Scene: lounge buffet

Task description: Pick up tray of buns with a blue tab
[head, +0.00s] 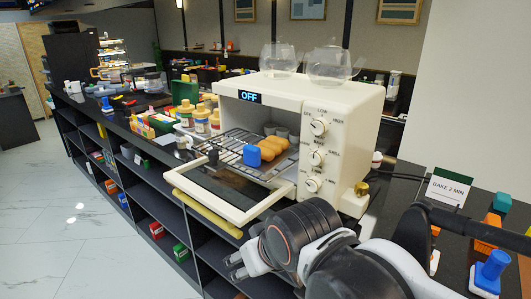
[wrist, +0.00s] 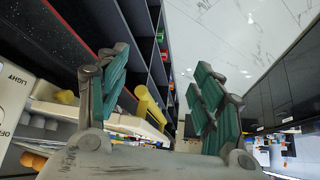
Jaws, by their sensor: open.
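A toaster oven (head: 300,92) stands on the counter with its door (head: 230,190) lowered open. Inside it, orange-brown buns (head: 270,147) sit in a row on a tray, with a blue tab (head: 252,156) at the front end. The tray itself is mostly hidden by the buns and tab. My gripper (head: 236,264) is in front of and below the open door, apart from the buns. In the wrist view my gripper (wrist: 157,88) has its teal-padded fingers spread wide with nothing between them touching.
The open door juts over the counter edge, with a yellow handle bar (head: 208,215) along its front. A wire rack (head: 232,150) lies inside the oven. Bottles (head: 200,120) stand left of it. A "BAKE 2 MIN" sign (head: 448,188) and a blue-topped item (head: 490,268) stand at right. Glass pots (head: 330,62) sit on top.

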